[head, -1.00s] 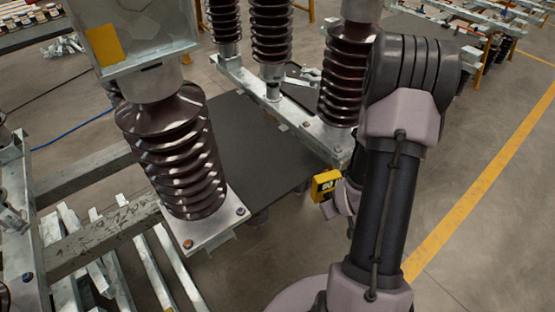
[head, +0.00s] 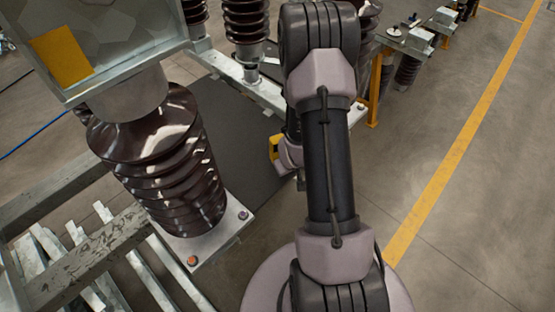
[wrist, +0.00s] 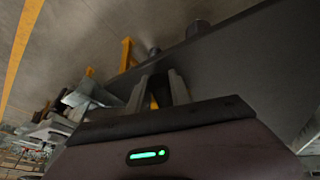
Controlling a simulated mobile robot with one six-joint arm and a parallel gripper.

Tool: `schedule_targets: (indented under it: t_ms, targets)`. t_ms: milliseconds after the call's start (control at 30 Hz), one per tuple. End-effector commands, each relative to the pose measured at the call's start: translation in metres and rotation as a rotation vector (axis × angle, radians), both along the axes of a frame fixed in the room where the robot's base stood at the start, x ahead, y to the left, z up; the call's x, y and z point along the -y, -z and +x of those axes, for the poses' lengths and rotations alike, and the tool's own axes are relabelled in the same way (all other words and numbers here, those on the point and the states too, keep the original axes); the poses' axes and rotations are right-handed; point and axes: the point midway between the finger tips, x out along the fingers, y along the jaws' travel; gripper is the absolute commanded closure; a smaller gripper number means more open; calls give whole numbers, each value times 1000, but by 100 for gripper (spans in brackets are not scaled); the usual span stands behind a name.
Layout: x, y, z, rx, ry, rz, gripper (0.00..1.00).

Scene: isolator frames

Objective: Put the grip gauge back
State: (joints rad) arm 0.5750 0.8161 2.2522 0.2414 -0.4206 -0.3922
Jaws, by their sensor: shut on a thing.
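The grip gauge (head: 274,147) is a small yellow and dark box, seen in the head view just left of my forearm. It is partly covered by my wrist, and its face is not readable. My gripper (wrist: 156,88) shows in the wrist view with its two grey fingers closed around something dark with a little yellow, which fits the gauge. The gauge is in the air near the edge of a dark flat plate (head: 245,165). In the head view my fingertips are hidden behind my arm.
A large brown ribbed insulator (head: 165,165) on a metal base stands close on the left, under a metal box (head: 110,40). More insulators (head: 247,22) stand on a beam behind. A bench with yellow legs (head: 375,90) is at the back right. The floor right is clear.

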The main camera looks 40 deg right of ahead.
Motion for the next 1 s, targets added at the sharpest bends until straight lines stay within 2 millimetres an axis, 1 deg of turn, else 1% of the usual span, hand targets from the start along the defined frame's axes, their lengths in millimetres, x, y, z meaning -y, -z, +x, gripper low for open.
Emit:
schedule_targets:
  t_ms: [33,233,400,433,500,733,833,867,933,967,1000]
  targets:
    - [-1,0,8,3,-1,-1,100]
    - [-4,-1,29,2,-2,-1,100]
    - [-9,-1,63,3,-1,1,100]
    - [-9,9,61,0,0,1,100]
    - [-9,16,60,0,0,1,100]
    - [-8,14,60,1,0,0,100]
    - [-8,18,59,0,0,0,100]
    - [-9,17,59,-1,0,1,69]
    - [-8,17,59,-1,0,1,55]
    - [-8,17,59,-1,0,1,53]
    - [-8,17,59,-1,0,1,53]
